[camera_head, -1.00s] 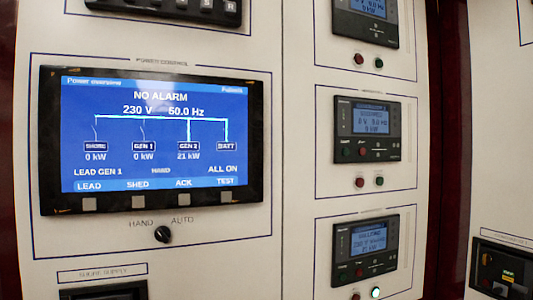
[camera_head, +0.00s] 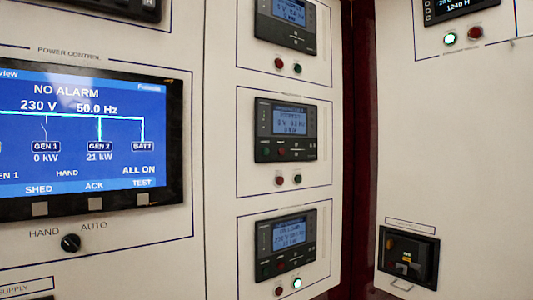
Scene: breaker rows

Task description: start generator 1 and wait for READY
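The power control screen (camera_head: 85,135) is at the left, partly cut off. It reads NO ALARM, 230 V, 50.0 Hz, GEN 1 0 kW, GEN 2 21 kW and HAND. The HAND/AUTO knob (camera_head: 70,243) is below it. The middle controller (camera_head: 286,130) seems to read STOPPED, 0 V and 0 kW, which matches GEN 1. It has small red and green buttons on its face. The lower controller (camera_head: 286,243) seems to show 230 V and 21 kW, matching GEN 2. READY cannot be read on any display. My gripper is out of view.
Below the middle controller are a dim red lamp (camera_head: 279,180) and a dark lamp (camera_head: 297,179). A white-lit lamp (camera_head: 297,283) is under the lower controller. Another controller (camera_head: 286,22) is above. A recessed breaker (camera_head: 408,256) is on the right panel, beyond a dark red post (camera_head: 360,140).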

